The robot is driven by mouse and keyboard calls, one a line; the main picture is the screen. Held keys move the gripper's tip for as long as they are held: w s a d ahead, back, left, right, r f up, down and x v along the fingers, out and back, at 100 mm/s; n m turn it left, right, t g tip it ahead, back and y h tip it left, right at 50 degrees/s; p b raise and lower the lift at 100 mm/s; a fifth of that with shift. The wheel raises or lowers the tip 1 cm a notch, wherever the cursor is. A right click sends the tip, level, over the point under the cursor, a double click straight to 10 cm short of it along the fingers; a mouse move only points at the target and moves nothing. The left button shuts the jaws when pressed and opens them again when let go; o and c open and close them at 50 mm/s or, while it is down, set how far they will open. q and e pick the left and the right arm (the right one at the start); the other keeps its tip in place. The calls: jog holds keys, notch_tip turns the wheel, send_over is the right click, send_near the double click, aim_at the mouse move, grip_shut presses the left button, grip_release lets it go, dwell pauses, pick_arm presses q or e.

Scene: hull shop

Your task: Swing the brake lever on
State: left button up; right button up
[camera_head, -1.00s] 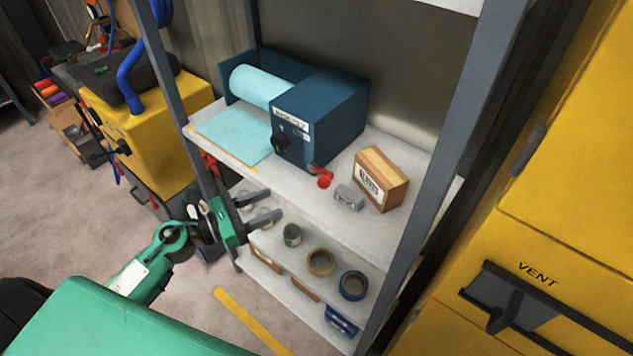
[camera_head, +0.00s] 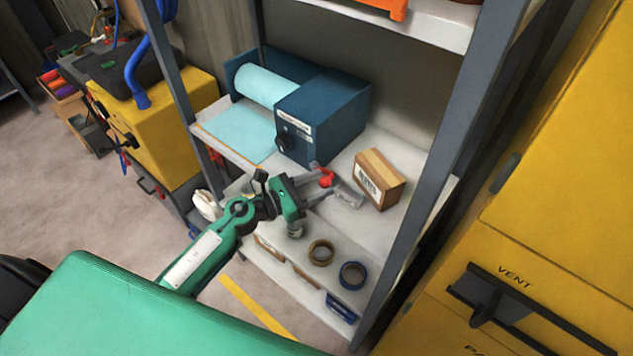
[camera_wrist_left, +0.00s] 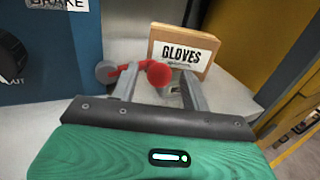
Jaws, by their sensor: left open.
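The brake lever (camera_head: 326,178) is a short red arm with a round red knob, low on the front of the dark blue box (camera_head: 335,115). In the left wrist view the red knob (camera_wrist_left: 158,74) is at the right end of the lever, and a grey pivot is at the left end. My left gripper (camera_head: 327,185) is open at the upper shelf, its fingers reaching toward the lever. In the left wrist view its fingers (camera_wrist_left: 158,90) stand either side of the knob. I cannot tell whether they touch it. The right gripper is not in view.
A light blue roll (camera_head: 265,86) lies beside the blue box. Grey shelf posts (camera_head: 430,165) frame the opening. Tape rolls (camera_head: 321,252) are on the lower shelf.

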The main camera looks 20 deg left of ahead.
pick_arm(q)
jog(key=shift+c, duration=0.5)
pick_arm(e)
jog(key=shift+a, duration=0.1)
pick_arm(q)
grip_shut()
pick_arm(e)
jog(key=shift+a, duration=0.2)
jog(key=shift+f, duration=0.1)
